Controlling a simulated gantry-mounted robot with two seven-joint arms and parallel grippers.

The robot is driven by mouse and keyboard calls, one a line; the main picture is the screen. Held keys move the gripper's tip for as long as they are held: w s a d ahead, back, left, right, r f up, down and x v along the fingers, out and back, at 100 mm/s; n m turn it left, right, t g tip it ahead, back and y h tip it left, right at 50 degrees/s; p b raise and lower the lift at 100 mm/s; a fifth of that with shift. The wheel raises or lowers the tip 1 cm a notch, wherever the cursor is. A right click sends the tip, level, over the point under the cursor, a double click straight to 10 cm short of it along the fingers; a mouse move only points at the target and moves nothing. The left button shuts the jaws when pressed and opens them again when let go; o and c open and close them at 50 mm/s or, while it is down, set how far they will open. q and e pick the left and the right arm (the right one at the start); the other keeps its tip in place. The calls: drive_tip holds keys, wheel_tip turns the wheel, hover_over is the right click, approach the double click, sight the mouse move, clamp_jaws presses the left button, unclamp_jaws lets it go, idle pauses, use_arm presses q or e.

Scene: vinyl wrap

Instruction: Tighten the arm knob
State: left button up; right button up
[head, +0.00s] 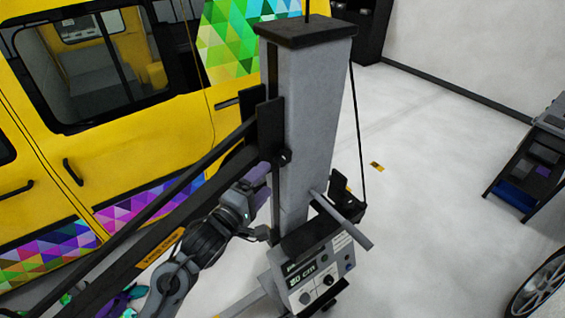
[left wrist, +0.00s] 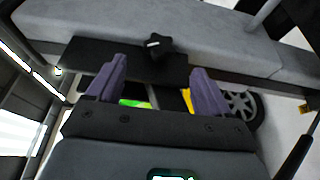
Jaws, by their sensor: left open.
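The arm knob (left wrist: 156,46) is a black star-shaped knob on a dark bracket (left wrist: 95,62) across the grey column. In the left wrist view it sits just beyond and between my fingertips, and no finger touches it. My left gripper (left wrist: 157,72) has two purple fingers spread wide with nothing between them. In the head view my left gripper (head: 260,188) is beside the grey column (head: 318,110), below the bracket where the black arm joins. My right gripper is not in view.
A yellow van (head: 120,150) with colourful triangle wrap stands at the left. A control box (head: 312,278) reading 20 cm is at the column's foot, with a grey handle bar (head: 342,222) above it. A dark cart (head: 535,160) and a wheel are at the right. The floor between is mostly clear.

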sight(282, 159)
use_arm(q)
drive_tip(key=p+x, duration=0.1)
drive_tip(key=x, duration=0.7)
drive_tip(key=shift+w+d, duration=0.1)
drive_tip(key=shift+w, duration=0.2)
drive_tip(key=c, duration=1)
drive_tip(key=shift+r+p, duration=0.15)
drive_tip(key=shift+p, duration=0.45)
drive_tip(key=shift+c, duration=0.2)
drive_tip(key=g+p, duration=0.1)
drive_tip(key=p, duration=0.2)
drive_tip(key=shift+r+y, duration=0.2)
drive_tip(key=shift+y, duration=0.1)
drive_tip(key=shift+f+p, duration=0.15)
drive_tip(key=shift+p, duration=0.2)
drive_tip(key=shift+f, duration=0.2)
drive_tip(key=o, duration=1)
drive_tip(key=shift+o, duration=0.2)
